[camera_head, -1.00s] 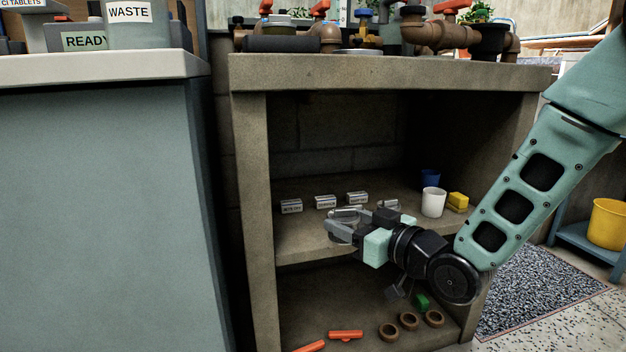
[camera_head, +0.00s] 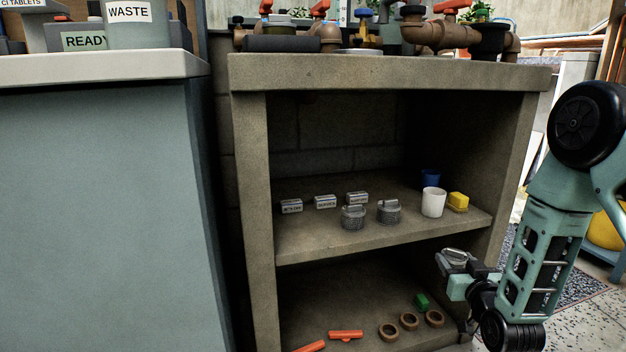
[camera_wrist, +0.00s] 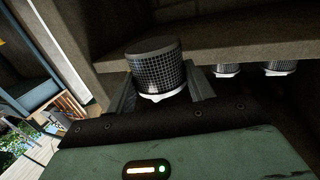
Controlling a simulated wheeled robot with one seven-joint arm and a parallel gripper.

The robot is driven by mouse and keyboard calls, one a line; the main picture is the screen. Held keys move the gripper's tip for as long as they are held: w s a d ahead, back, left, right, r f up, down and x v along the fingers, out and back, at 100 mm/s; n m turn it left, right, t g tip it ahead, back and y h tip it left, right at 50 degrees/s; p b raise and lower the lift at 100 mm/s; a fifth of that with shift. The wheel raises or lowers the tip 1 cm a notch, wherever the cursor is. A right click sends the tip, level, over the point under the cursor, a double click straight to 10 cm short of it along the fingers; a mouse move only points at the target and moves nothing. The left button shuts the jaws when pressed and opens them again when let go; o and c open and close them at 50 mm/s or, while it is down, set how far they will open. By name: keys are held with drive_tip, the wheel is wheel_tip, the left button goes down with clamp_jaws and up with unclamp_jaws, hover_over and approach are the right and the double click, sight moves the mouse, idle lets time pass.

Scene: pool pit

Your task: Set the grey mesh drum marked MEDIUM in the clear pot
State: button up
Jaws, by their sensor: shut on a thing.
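My gripper (camera_head: 452,257) is shut on a grey mesh drum (camera_wrist: 157,68) and holds it in front of the cabinet's right side, below the upper shelf's level. In the wrist view the drum sits between the two fingers (camera_wrist: 160,90), its dark mesh side and grey end showing. No marking on it can be read. Two similar grey drums stand on the upper shelf, one on the left (camera_head: 353,218) and one on the right (camera_head: 388,212).
The upper shelf (camera_head: 310,245) also holds several small label blocks (camera_head: 325,202), a white cup (camera_head: 433,203), a blue cup (camera_head: 430,178) and a yellow block (camera_head: 458,201). Brown rings (camera_head: 409,321), a green block (camera_head: 422,301) and orange pieces (camera_head: 346,335) lie below. A counter (camera_head: 100,67) stands left.

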drive_tip(key=shift+a+r, duration=0.15)
drive_tip(key=shift+a, duration=0.05)
wheel_tip(320, 180, up, 47)
drive_tip(key=p, duration=4.7)
drive_tip(key=s+f, duration=0.6)
drive_tip(key=f, duration=0.7)
drive_tip(key=shift+s, duration=0.4)
